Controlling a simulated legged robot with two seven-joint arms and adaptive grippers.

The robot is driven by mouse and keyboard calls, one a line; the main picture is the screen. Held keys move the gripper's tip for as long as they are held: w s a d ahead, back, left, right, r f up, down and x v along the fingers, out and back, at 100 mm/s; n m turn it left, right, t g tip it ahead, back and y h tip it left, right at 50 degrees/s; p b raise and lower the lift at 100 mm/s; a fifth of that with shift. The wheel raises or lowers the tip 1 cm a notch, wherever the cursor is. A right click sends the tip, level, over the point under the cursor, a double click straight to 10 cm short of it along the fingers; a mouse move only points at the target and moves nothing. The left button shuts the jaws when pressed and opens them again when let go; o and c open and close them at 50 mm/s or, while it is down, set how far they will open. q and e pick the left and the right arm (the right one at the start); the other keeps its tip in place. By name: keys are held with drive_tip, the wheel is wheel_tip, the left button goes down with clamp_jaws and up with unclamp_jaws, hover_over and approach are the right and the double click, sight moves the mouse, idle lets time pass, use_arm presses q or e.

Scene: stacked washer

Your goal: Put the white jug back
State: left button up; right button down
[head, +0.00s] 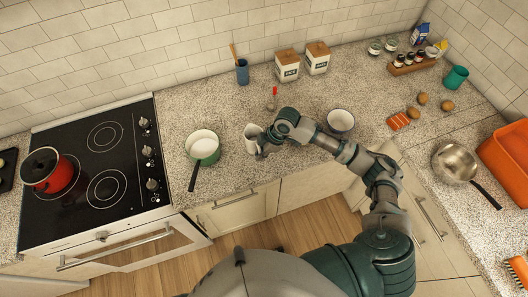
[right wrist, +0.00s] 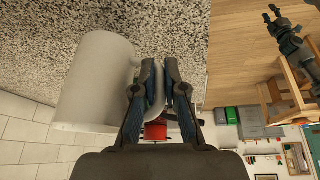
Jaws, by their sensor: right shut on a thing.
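The white jug (head: 251,133) is near the counter's front edge, right of the green pan. It also shows large in the right wrist view (right wrist: 95,85), with its handle between the two fingers. My right gripper (head: 262,147) is shut on that handle; its fingers also show in the right wrist view (right wrist: 160,85). The jug looks upright in the head view. I cannot tell whether its base touches the counter.
A green pan (head: 203,150) stands left of the jug, its handle toward the front edge. A white bowl (head: 341,121) is to the right, beyond my forearm. A blue utensil cup (head: 242,73) and two canisters (head: 288,68) stand behind. Counter behind the jug is mostly clear.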

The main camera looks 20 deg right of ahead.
drive_tip(key=shift+w+d, duration=0.2)
drive_tip(key=shift+w, duration=0.65)
drive_tip(key=shift+w+f, duration=0.1)
drive_tip(key=shift+f, duration=0.35)
wheel_tip(320, 180, down, 2)
drive_tip(key=shift+d+f+p, duration=0.15)
drive_tip(key=shift+f+p, duration=0.05)
drive_tip(key=shift+p, duration=0.2)
drive_tip(key=shift+d+f, duration=0.15)
drive_tip(key=shift+d, duration=0.2)
drive_tip(key=c, duration=1.2)
unclamp_jaws()
drive_tip(key=shift+d+f, duration=0.1)
drive_tip(key=shift+c, duration=0.2)
drive_tip(key=shift+a, duration=0.25)
drive_tip(key=shift+a+r, duration=0.15)
drive_tip(key=shift+r, duration=0.1)
use_arm(q)
drive_tip(key=shift+a+f+b, duration=0.25)
drive_tip(key=shift+a+b, duration=0.4)
use_arm(e)
drive_tip(key=v, duration=1.1)
drive_tip(key=shift+d+r, duration=0.25)
drive_tip(key=shift+r, duration=0.05)
